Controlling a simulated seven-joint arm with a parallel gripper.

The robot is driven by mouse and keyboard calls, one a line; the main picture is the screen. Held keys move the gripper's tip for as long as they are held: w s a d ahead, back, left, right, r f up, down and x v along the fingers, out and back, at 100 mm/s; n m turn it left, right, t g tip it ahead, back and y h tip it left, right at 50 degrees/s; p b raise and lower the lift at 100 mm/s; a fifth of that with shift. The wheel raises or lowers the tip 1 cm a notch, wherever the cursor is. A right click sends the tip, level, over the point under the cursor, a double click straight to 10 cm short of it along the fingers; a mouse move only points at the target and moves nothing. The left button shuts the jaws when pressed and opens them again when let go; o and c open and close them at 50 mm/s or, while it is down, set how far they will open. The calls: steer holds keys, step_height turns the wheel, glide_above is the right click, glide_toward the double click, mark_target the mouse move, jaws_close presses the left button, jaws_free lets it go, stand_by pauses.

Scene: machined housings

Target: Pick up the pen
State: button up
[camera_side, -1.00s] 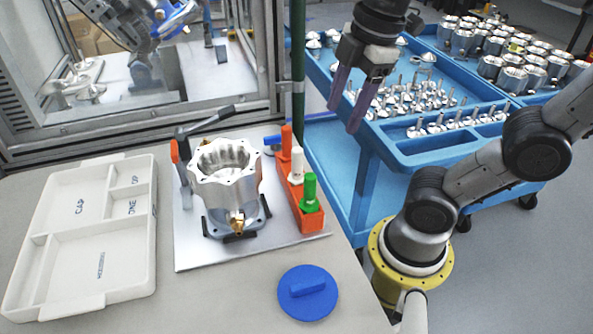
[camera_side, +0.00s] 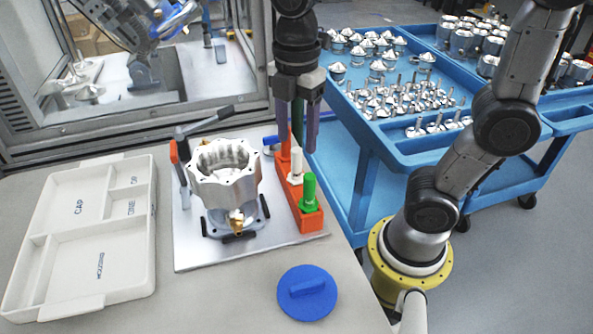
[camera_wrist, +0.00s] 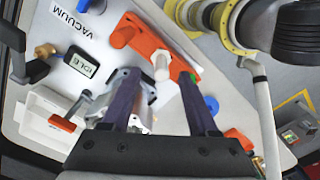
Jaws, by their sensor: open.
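An orange rack (camera_side: 308,222) stands on the metal plate, right of the housing. It holds upright pieces: an orange one (camera_side: 285,141) at the back, a white one (camera_side: 296,161) in the middle and a green one (camera_side: 309,189) in front. I cannot tell which of these is the pen. In the wrist view the white piece (camera_wrist: 161,66) shows between my fingers, and the rack (camera_wrist: 148,42) lies beyond them. My gripper (camera_side: 298,145) points down, open and empty, over the back part of the rack. Its two purple fingers (camera_wrist: 160,79) are apart.
A silver housing (camera_side: 224,180) sits on a fixture left of the rack, with a black-handled clamp (camera_side: 206,121) behind it. A white divided tray (camera_side: 95,235) is at left. A blue round lid (camera_side: 307,293) lies in front. A blue cart (camera_side: 370,140) with metal parts stands behind.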

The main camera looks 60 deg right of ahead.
mark_target(297, 149)
steer(key=shift+s+a+f, duration=0.1)
steer(key=shift+a+f, duration=0.05)
steer(key=shift+f, duration=1.3)
steer(key=shift+s+a+f, duration=0.1)
steer(key=shift+f, duration=1.3)
jaws_close()
